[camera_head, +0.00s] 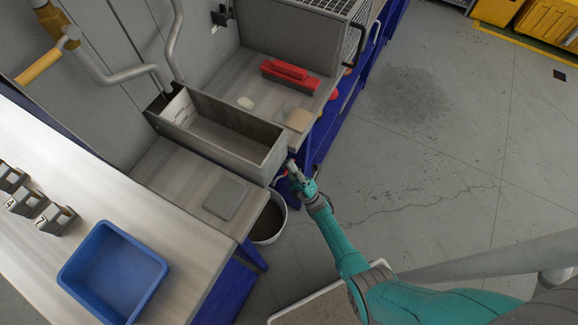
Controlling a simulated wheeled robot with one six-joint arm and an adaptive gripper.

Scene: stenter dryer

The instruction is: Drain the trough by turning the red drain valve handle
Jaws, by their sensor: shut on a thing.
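The trough (222,154) is a long grey open box at the worktop's edge, running from the wall towards my arm. Its inside looks grey, with a pale card at the far end. My gripper (290,172) is at the trough's near end, low by its outer corner. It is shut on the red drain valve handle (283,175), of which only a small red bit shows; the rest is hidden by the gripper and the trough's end. A white bucket (283,227) stands on the floor below this end, with a dark inside.
A grey plate (225,197) lies left of the bucket. A blue tray (112,272) and small numbered blocks (55,217) are on the left bench. The floor (450,130) at right is clear.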

